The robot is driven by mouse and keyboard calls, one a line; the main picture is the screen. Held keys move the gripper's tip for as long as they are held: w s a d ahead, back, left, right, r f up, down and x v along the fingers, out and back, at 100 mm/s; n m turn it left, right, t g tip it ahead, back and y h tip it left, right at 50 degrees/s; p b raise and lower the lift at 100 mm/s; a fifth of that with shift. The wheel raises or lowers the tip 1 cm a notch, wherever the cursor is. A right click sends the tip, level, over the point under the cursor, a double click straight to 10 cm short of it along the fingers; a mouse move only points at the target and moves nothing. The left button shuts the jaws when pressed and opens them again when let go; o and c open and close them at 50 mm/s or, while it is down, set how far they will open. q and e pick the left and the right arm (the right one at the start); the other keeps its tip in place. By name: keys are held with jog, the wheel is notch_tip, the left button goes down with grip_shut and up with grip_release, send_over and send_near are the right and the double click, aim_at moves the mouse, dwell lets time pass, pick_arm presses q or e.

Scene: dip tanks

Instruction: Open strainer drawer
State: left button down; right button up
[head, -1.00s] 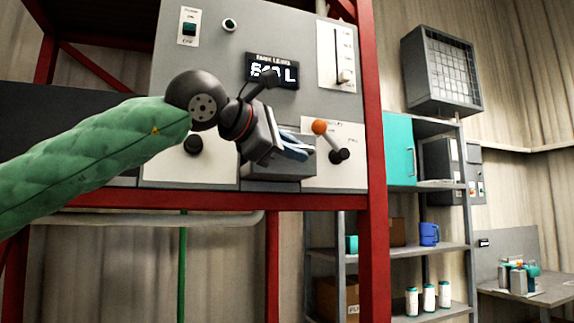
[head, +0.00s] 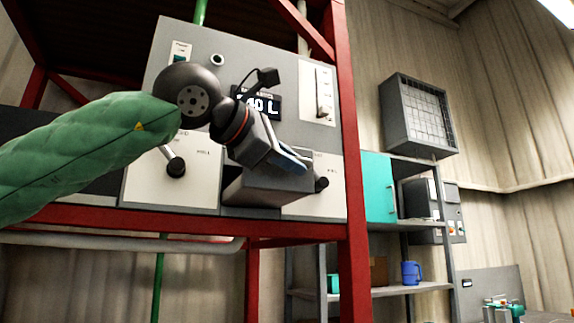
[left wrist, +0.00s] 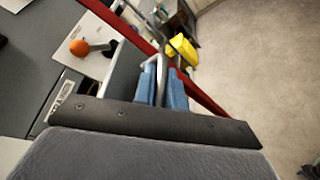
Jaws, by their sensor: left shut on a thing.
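The strainer drawer (head: 265,192) is a grey box in the lower part of the grey tank panel, between two white plates. It stands out from the panel face. My left gripper (head: 288,158) is in front of it and hides much of its front and its handle. In the left wrist view the gripper's blue finger pads (left wrist: 161,88) are shut on the drawer's metal bar handle (left wrist: 162,60). The grey drawer front (left wrist: 121,75) shows beside the pads. How far the drawer is out is hard to judge. My right gripper is not in view.
A valve lever with an orange knob (left wrist: 79,47) is close to the drawer. Another black-hubbed valve (head: 176,166) is left of it. A red frame post (head: 350,180) stands right of the panel. Shelves (head: 385,290) stand farther right.

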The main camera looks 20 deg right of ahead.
pick_arm(q)
jog(key=c, duration=1.5)
grip_release()
jog(key=shift+d, duration=0.1)
jog(key=shift+o, duration=0.2)
jog(key=b+v, duration=0.1)
jog(key=v, duration=0.6)
jog(key=shift+a, duration=0.4)
jog(key=shift+s, duration=0.1)
